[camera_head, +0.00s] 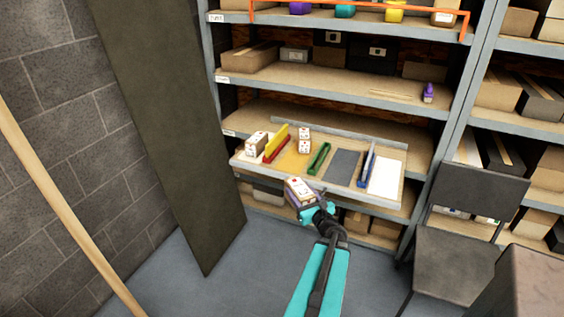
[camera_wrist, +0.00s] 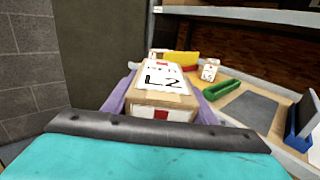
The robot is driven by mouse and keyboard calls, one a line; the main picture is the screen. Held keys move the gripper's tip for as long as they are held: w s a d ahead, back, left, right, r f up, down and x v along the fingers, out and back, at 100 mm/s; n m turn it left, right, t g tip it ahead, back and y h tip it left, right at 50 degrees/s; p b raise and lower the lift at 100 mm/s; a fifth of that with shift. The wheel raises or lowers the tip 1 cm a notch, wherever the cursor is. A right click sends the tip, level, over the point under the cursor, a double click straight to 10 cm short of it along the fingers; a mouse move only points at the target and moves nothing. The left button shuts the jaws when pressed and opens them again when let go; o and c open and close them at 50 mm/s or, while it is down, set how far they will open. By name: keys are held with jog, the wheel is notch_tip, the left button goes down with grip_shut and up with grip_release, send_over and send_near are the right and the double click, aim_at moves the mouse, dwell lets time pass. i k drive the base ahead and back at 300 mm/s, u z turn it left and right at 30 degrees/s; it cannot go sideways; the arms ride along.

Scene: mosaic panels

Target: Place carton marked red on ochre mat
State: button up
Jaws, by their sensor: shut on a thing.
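My gripper (camera_head: 300,197) is shut on a brown carton (camera_head: 299,186) with a white label and a red mark. In the wrist view the carton (camera_wrist: 160,98) sits between my purple fingers, its label reading "L2" and a red square on its near face. My gripper holds it in front of the shelf board's front edge, apart from the mat. The ochre mat (camera_head: 291,162) lies on the board, between the red and green dividers.
Another carton (camera_head: 256,141) stands left of the yellow divider (camera_head: 277,137) and red divider (camera_head: 276,150). Right of the green divider (camera_head: 319,158) lie a dark grey mat (camera_head: 342,166), a blue divider (camera_head: 367,168) and a white mat (camera_head: 385,177). A shelf (camera_head: 330,90) overhangs behind.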

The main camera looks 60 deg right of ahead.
aim_at(291, 163)
jog(key=u, duration=0.05)
jog(key=k, duration=0.4)
jog(key=u, duration=0.2)
jog(key=i, duration=1.05)
jog(key=z, duration=0.9)
jog(key=i, duration=0.9)
jog(key=z, duration=0.25)
